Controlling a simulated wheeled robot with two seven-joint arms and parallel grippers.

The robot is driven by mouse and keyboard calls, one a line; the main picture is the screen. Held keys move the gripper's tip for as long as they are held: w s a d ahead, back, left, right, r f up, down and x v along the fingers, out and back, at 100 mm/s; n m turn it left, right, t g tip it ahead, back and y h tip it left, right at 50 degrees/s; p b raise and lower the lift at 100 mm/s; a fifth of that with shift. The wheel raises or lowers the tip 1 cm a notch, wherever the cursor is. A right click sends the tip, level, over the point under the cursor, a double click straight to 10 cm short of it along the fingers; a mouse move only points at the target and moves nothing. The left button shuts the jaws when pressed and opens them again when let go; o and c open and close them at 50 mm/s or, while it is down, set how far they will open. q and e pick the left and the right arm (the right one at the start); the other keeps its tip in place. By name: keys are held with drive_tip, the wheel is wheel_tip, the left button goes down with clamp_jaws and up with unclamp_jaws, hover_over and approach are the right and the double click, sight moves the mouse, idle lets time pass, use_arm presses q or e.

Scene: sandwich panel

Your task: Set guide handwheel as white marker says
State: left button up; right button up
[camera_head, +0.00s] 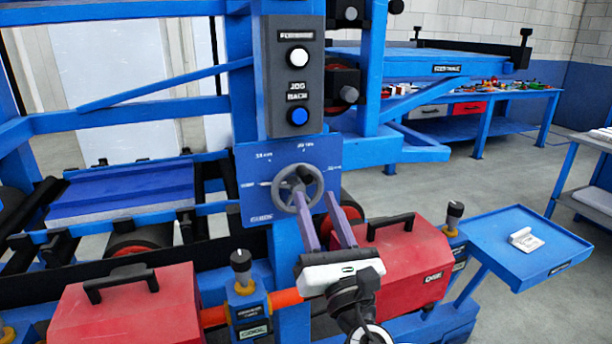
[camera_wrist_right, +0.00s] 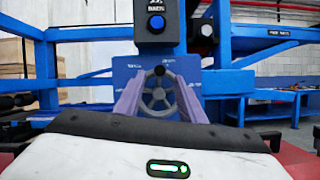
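The grey guide handwheel (camera_head: 298,188) is mounted on a blue plate (camera_head: 257,215) on the post. It has a dark knob near its upper part. White labels and small white marks show on the plate around the wheel, too small to read surely. In the right wrist view the handwheel (camera_wrist_right: 158,97) is straight ahead, between the purple fingers. My right gripper (camera_head: 314,194) is open, with its fingertips at the wheel's lower right in the head view. I cannot tell whether they touch the rim. My left gripper is not in view.
Above the plate is a control box (camera_head: 293,75) with a white and a blue button. Red covers with black handles (camera_head: 130,305) (camera_head: 415,262) stand below on both sides. A blue side tray (camera_head: 515,262) holds a small white object. Black-topped knobs (camera_head: 241,262) stand near the covers.

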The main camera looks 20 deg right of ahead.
sight(308, 182)
drive_tip(key=p+x, duration=0.1)
drive_tip(key=x, duration=0.6)
drive_tip(key=shift+w+r, duration=0.1)
drive_tip(key=shift+w, duration=0.3)
drive_tip(key=shift+c, duration=0.4)
clamp_jaws()
drive_tip(key=shift+m, duration=0.3)
